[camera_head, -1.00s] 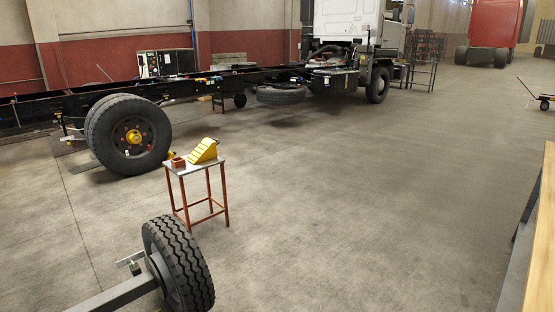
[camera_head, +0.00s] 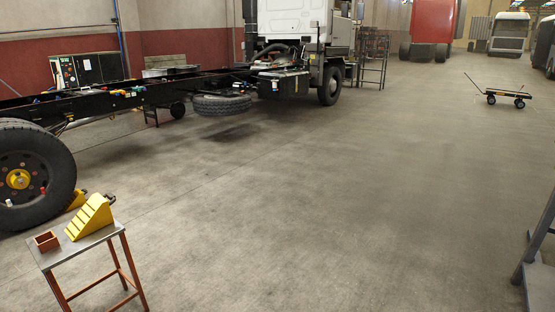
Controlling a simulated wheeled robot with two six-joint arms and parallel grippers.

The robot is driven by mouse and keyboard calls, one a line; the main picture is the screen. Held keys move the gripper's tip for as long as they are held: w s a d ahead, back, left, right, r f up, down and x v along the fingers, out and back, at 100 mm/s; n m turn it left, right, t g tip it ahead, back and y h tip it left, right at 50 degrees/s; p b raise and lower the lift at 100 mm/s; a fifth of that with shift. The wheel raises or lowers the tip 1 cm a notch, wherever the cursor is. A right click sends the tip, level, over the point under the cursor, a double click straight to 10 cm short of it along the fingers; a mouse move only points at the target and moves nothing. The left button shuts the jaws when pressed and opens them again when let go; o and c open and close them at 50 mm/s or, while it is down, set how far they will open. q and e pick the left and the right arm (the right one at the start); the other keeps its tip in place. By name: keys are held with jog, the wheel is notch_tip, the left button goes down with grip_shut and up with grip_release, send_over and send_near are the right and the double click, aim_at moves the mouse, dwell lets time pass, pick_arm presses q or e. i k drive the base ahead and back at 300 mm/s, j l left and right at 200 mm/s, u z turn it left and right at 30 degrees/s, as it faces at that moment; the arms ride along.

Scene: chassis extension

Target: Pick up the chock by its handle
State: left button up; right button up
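A yellow wedge-shaped chock (camera_head: 88,217) with a stepped slope sits on a small table (camera_head: 78,248) with a grey top and orange-red legs, at the lower left. Its handle cannot be made out clearly at this size. A small reddish-brown open box (camera_head: 47,241) stands on the same table, left of the chock. Neither of my grippers is in view.
A truck chassis with a large wheel (camera_head: 30,175) stands at the left, behind the table. Another yellow object (camera_head: 77,200) lies on the floor by that wheel. A grey metal frame (camera_head: 535,255) is at the right edge. A cart (camera_head: 506,96) stands far right. The middle floor is clear.

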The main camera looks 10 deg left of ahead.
aim_at(96, 214)
jog(key=i+u, duration=0.2)
jog(key=i, duration=0.3)
jog(key=i+u, duration=0.2)
jog(key=i, duration=0.35)
jog(key=i+l+u, duration=0.25)
jog(key=i, duration=0.25)
jog(key=i+l+u, duration=0.2)
jog(key=i, duration=0.3)
jog(key=i+u, duration=0.4)
jog(key=i+l+u, duration=0.1)
jog(key=u, duration=0.35)
jog(key=i+l+u, duration=0.25)
jog(key=u, duration=0.15)
jog(key=i+l+u, duration=0.5)
jog(key=u, duration=0.35)
jog(key=l, duration=0.1)
